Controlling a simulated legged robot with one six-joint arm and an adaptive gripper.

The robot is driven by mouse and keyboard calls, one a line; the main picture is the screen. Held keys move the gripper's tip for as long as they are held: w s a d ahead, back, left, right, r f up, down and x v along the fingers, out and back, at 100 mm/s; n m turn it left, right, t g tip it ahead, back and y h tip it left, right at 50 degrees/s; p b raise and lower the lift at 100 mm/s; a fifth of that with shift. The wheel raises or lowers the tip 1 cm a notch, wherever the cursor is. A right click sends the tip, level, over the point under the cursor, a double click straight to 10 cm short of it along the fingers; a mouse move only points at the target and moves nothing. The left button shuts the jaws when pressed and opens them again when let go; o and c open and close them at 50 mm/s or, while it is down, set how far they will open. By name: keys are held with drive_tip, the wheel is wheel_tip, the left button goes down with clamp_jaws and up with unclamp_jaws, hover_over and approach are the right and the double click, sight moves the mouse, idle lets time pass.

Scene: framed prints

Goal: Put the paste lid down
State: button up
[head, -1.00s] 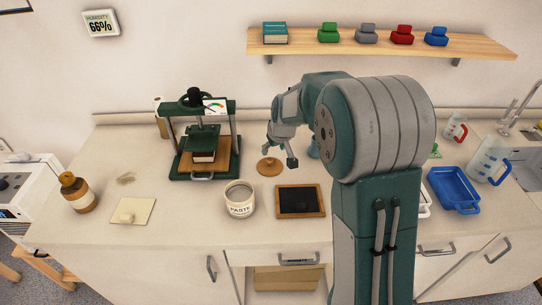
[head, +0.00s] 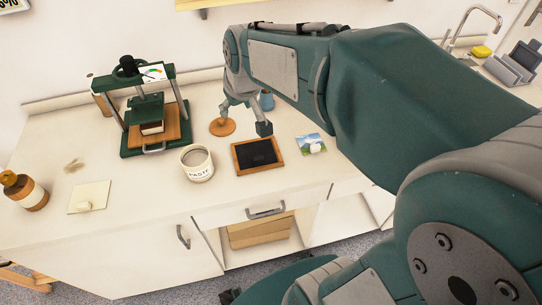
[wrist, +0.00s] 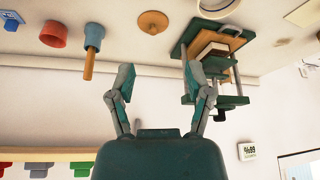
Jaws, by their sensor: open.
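The paste lid, a round tan disc with a small knob (head: 222,128), lies flat on the counter behind the paste pot. It also shows in the wrist view (wrist: 152,23), near the top edge. The white paste pot (head: 197,163) stands uncovered at the front of the counter, with its grey contents showing. My gripper (head: 244,117) is open and empty. In the head view its fingers overlap the lid's right side. In the wrist view my gripper (wrist: 160,67) has its two fingers spread wide, with the lid apart beyond them.
A green press (head: 152,110) stands left of the lid. A dark framed panel (head: 257,154) and a small landscape picture (head: 309,143) lie to the right. A brown bottle (head: 24,192) and a pale square board (head: 89,198) are at the left.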

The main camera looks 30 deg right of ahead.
drive_tip(key=s+m, duration=0.1)
drive_tip(key=s, duration=1.5)
drive_tip(key=shift+s+r+t+h, duration=0.3)
drive_tip(key=shift+r, duration=0.1)
